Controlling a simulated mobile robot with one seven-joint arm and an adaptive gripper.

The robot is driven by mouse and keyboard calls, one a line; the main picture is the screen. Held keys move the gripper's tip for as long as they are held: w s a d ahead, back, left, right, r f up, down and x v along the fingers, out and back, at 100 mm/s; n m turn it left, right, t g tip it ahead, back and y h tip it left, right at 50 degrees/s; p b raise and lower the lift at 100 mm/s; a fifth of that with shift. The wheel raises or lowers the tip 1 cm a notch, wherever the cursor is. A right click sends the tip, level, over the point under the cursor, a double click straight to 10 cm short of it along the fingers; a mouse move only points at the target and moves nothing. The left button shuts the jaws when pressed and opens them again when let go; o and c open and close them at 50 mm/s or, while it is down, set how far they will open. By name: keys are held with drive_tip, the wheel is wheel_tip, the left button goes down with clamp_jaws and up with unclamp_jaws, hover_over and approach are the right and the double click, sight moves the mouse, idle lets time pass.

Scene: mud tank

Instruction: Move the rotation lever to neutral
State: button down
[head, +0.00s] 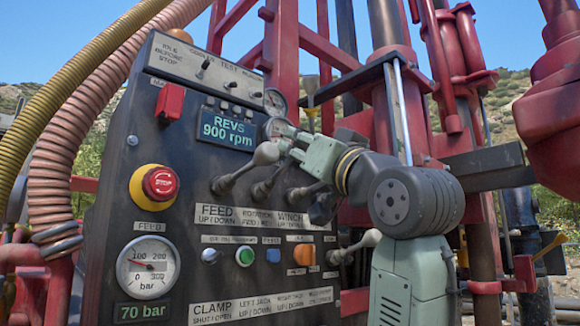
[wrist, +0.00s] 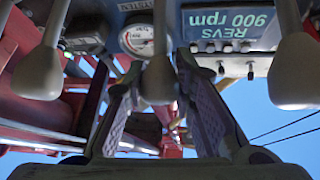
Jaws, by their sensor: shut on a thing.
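The rotation lever is the middle one of three on the dark control panel (head: 185,110), above a label reading "ROTATION". In the head view its grey shaft (head: 268,187) rises from the panel toward my gripper (head: 289,142), which hides its upper end. In the wrist view, where the panel is upside down, the rotation lever's grey knob (wrist: 158,82) sits between the two fingers of my gripper (wrist: 158,68). The gripper is shut on this lever. The lever's exact tilt is hard to judge.
The feed lever (head: 264,153) stands close left of my gripper, the winch lever (head: 305,190) close right, partly hidden by it. The panel also bears a red stop button (head: 159,183), a "REVS 900 rpm" display (head: 226,131) and a pressure gauge (head: 148,266). Red rig parts stand behind.

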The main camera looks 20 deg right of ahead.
drive_tip(key=f+b, duration=0.1)
drive_tip(key=s+f+t+b, duration=0.1)
drive_tip(key=f+m+t+b, duration=0.1)
drive_tip(key=shift+s+d+f+h, duration=0.15)
drive_tip(key=shift+d+f+h, duration=0.1)
drive_tip(key=shift+h, duration=0.05)
drive_tip(key=c, duration=1.3)
unclamp_jaws()
drive_tip(key=v, duration=1.2)
